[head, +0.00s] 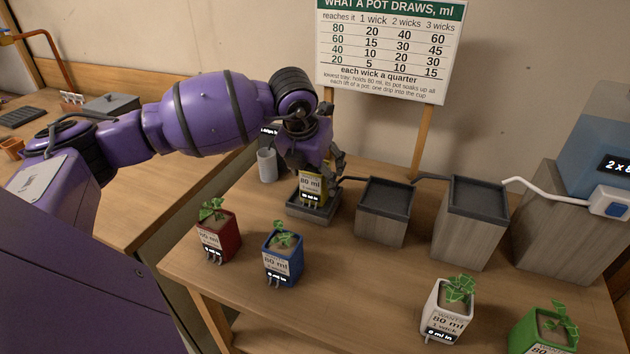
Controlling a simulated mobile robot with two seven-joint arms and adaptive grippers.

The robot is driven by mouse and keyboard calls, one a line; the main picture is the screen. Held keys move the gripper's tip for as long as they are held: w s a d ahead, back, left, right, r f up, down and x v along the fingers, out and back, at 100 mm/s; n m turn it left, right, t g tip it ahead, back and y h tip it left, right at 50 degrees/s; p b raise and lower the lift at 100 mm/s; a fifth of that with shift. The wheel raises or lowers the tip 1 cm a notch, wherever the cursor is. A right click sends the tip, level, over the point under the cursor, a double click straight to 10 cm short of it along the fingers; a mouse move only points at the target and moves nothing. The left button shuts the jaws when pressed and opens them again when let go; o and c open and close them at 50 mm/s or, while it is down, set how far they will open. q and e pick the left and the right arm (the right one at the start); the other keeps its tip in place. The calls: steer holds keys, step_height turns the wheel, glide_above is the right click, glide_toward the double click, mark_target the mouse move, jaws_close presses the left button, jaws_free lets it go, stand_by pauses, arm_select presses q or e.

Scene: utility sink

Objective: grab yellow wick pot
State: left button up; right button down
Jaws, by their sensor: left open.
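The yellow wick pot (313,186) stands on the low dark tray (323,216) at the left end of the tray row. Its label reads 80 ml, with a small dark display below. My left gripper (320,164) is over and around the top of the yellow pot, pointing down, with its jaws open. The gripper hides the pot's top and any plant in it. I cannot tell whether a finger touches the pot. My right gripper is not in view.
Red (218,238) and blue (283,262) pots stand in front; white (447,309) and green (543,331) pots stand right. Higher trays on a middle block (383,224) and a taller block (466,236) stand right. A grey cup (267,164) is behind left. The front middle is clear.

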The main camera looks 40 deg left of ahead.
arm_select(q)
steer(key=shift+w+f, duration=0.15)
steer(key=shift+f, duration=0.3)
steer(key=shift+c, duration=0.4)
steer(key=c, duration=1.5)
steer(key=shift+r, duration=0.1)
